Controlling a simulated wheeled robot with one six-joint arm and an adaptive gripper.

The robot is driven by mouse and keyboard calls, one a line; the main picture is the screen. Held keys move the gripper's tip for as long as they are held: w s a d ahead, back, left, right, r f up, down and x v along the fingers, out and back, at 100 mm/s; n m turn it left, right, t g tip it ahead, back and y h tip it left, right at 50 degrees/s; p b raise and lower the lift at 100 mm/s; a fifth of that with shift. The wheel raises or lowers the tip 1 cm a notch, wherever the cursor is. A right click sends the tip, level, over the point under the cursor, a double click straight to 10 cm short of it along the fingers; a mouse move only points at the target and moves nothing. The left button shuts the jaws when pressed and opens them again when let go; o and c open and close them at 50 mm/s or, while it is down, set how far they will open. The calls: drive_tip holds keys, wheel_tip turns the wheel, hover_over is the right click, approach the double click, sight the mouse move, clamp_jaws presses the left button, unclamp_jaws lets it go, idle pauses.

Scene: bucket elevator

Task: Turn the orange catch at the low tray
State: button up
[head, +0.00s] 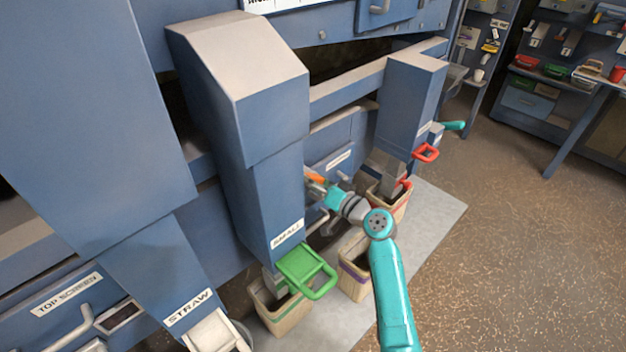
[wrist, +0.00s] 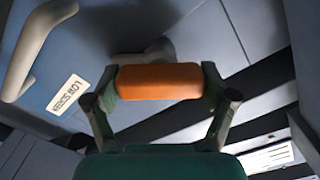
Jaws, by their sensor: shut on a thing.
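The orange catch (wrist: 158,81) lies level between the two fingers of my gripper (wrist: 160,90) in the wrist view. A finger pad presses at each end of it, so my gripper is shut on it. In the head view a bit of the orange catch (head: 314,176) shows just beyond my gripper (head: 322,183), beside the blue SMALL chute. The low tray front (wrist: 40,60) carries a LOW SCREEN label (wrist: 68,95) and a grey handle (wrist: 38,45), at the left in the wrist view. How the catch is mounted is partly hidden.
The SMALL chute (head: 262,190) stands close left of my gripper, with a green flap (head: 306,268) below it. Bins (head: 355,262) stand under the chutes. A red handle (head: 425,152) sits on the farther chute. Open floor (head: 510,220) lies to the right.

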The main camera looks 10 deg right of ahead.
drive_tip(key=m, duration=0.5)
drive_tip(key=shift+m, duration=0.3)
drive_tip(key=m, duration=0.4)
drive_tip(key=shift+m, duration=0.3)
drive_tip(key=o, duration=1)
drive_tip(key=v, duration=1.2)
